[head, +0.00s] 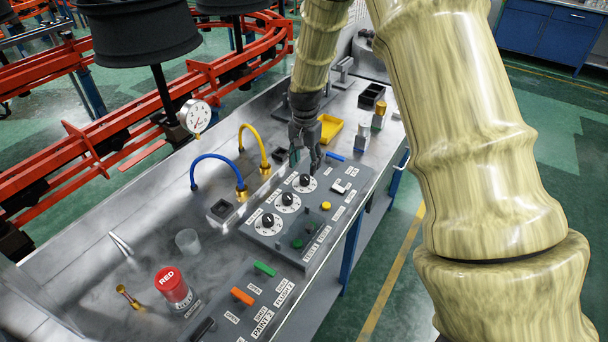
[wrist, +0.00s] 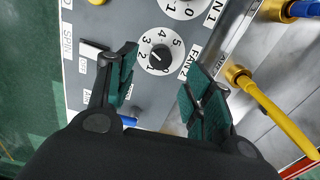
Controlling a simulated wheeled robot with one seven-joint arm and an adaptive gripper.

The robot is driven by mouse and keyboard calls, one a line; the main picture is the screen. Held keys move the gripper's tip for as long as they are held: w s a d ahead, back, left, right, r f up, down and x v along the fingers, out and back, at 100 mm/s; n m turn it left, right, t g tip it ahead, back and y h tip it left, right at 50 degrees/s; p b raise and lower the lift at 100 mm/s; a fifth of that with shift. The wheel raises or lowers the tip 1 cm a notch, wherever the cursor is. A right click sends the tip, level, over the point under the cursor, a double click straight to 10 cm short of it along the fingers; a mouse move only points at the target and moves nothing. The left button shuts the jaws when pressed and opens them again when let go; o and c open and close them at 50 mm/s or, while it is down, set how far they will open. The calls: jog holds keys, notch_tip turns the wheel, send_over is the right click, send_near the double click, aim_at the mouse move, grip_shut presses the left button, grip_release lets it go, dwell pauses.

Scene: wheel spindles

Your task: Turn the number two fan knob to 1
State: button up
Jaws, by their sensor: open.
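The knob labelled FAN 2 (wrist: 158,57) is a black knob on a white numbered dial, seen between my fingertips in the wrist view. I cannot tell surely which number it points at. In the head view it appears to be the farthest of three dials (head: 305,181) on the grey control panel (head: 325,222). My gripper (head: 305,164) is open and hangs just above that far end of the panel. Its green-padded fingers (wrist: 161,64) stand either side of the dial in the picture; I see no contact. The FAN 1 dial (wrist: 183,7) is partly cut off at the top.
A white switch (head: 341,187) and a yellow button (head: 326,206) sit beside the dials. Blue (head: 212,157) and yellow (head: 250,130) hoses arch left of the panel. A yellow tray (head: 330,128) and a blue bar (head: 336,156) lie beyond it.

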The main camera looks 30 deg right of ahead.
aim_at(304, 177)
jog(key=shift+a+f+p, duration=0.1)
jog(key=shift+f+p, duration=0.65)
jog(key=shift+f, duration=2.35)
jog(key=c, duration=1)
